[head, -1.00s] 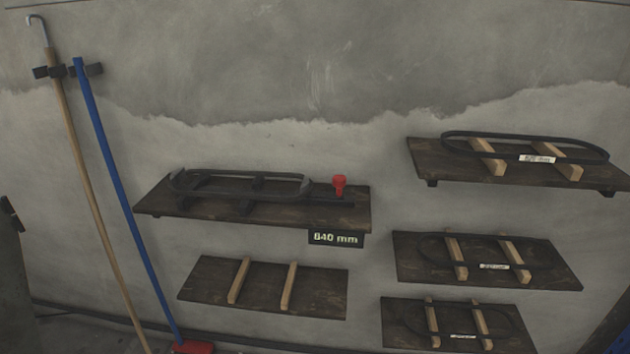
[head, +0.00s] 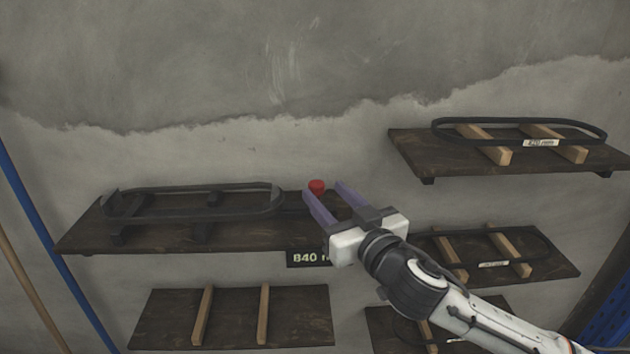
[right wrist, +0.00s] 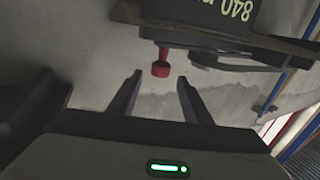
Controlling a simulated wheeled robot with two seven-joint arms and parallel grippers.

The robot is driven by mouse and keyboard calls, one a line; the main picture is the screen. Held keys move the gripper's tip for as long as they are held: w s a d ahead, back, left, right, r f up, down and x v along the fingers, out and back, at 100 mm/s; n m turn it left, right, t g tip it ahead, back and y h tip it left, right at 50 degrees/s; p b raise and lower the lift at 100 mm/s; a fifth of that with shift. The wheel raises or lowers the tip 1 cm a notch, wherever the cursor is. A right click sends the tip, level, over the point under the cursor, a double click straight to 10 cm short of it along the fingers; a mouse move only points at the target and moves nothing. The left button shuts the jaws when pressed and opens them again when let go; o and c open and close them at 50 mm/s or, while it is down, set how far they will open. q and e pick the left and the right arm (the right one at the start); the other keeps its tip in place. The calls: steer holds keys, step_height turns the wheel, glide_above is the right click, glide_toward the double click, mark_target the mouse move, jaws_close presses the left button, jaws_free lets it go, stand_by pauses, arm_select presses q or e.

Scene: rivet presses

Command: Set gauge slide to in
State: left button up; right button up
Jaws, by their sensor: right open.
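The gauge on the left upper shelf is a dark rail frame (head: 190,202) with a slide that carries a red knob (head: 316,187). The knob stands at the right end of the rail. My right gripper (head: 326,190) is open, with its two purple fingers on either side of the knob in the head view. In the right wrist view the red knob (right wrist: 161,64) shows beyond the fingertips and between their lines, apparently not touched. The fingers hide part of the rail's right end. My left gripper is not in view.
A sign reading 840 mm (head: 305,258) hangs at the shelf's front edge, partly behind my gripper. An empty lower shelf (head: 235,318) has two wooden bars. Shelves on the right hold black belts (head: 520,131). A blue pole (head: 40,225) leans at the left.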

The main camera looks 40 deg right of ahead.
mark_target(320, 189)
steer(key=shift+w+d+p, duration=0.15)
steer(key=shift+w+d, duration=0.05)
steer(key=shift+w, duration=1.15)
steer(key=shift+w+d+p, duration=0.15)
steer(key=shift+w+d, duration=0.05)
steer(key=shift+w, duration=1.1)
jaws_close()
steer(key=shift+f, duration=0.1)
